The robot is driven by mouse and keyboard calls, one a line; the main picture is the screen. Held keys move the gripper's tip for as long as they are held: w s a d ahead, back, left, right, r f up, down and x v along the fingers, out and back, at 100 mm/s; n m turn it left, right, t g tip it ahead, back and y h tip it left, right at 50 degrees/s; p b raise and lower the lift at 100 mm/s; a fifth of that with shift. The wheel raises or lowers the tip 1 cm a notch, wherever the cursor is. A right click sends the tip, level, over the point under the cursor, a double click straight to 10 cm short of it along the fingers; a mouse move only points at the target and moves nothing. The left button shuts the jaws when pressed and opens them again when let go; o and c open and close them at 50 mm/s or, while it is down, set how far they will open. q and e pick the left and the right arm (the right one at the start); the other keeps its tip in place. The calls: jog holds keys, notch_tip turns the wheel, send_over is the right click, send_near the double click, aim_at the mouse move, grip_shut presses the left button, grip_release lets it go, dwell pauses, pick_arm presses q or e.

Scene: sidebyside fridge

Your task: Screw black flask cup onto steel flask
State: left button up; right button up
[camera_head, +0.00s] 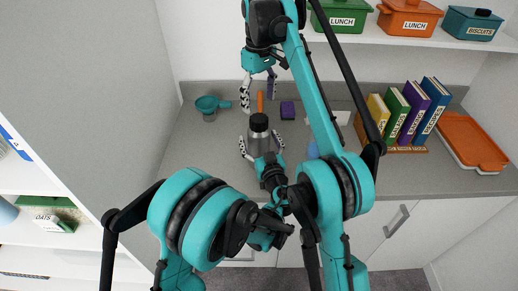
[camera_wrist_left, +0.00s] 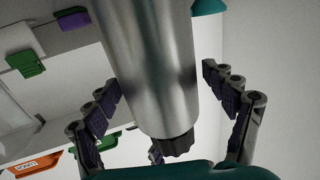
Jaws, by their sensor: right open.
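The steel flask (camera_head: 259,141) stands upright on the counter with a black top (camera_head: 258,122). In the left wrist view the flask (camera_wrist_left: 155,60) appears upside down, its black ribbed top (camera_wrist_left: 172,145) narrower than the body. I cannot tell whether this top is the cup or a stopper; no separate black cup shows. My left gripper (camera_head: 261,146) is open, with a finger on each side of the flask. Its fingers (camera_wrist_left: 165,98) also show in the left wrist view, with a gap on the right side. My right gripper (camera_head: 258,88) is open and empty above and behind the flask.
A teal vessel (camera_head: 207,104) stands back left. An orange item (camera_head: 260,102) and a purple block (camera_head: 287,110) are behind the flask. Books (camera_head: 408,110) and an orange tray (camera_head: 472,141) are on the right. A shelf with lidded boxes (camera_head: 408,16) hangs above.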

pick_arm(q)
jog(key=v, duration=1.2)
dwell(0.4)
